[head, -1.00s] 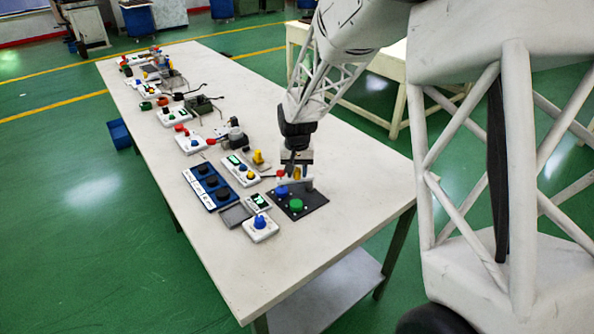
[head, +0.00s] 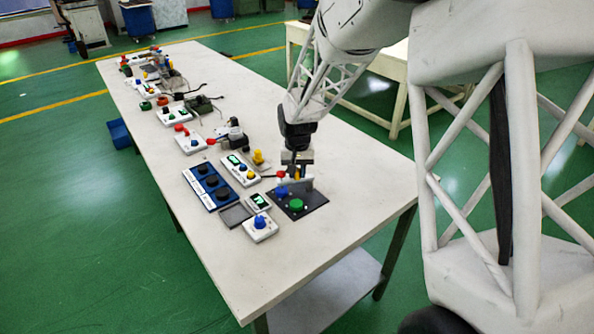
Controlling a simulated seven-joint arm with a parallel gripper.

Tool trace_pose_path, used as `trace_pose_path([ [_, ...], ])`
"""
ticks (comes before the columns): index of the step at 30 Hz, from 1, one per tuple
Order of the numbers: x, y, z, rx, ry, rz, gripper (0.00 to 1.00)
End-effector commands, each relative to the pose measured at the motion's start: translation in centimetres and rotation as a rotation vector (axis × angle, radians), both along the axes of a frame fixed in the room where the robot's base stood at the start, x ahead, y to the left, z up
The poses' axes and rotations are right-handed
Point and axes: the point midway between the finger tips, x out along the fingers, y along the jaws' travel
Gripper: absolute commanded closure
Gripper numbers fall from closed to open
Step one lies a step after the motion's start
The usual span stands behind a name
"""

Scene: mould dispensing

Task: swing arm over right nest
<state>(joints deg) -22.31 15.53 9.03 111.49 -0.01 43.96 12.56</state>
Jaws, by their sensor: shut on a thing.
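A dark plate (head: 316,200) lies near the right end of the long table, with a green knob (head: 296,205) and a blue knob (head: 281,191) on it. My gripper (head: 297,172) points down at the back of this plate and is shut on a small part there, likely the swing arm. A small red piece with a thin dark rod (head: 270,176) reaches left from beside the fingertips. Which round place is the right nest, and what the fingers hold exactly, is too small to tell.
A white unit with a green display (head: 234,161), a yellow knob (head: 258,157), a grey square tray (head: 235,214) and a white box with a blue knob (head: 260,222) stand close by. More devices line the table's far left. The table's front right (head: 340,235) is clear.

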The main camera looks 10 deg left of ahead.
Motion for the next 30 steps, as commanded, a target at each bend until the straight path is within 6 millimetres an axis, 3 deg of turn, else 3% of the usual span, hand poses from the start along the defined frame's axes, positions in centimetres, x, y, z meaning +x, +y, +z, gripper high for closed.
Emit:
trace_pose_path([
  [30, -2.1, -2.0, 0.1, 0.000, -0.002, 0.745, 1.00],
])
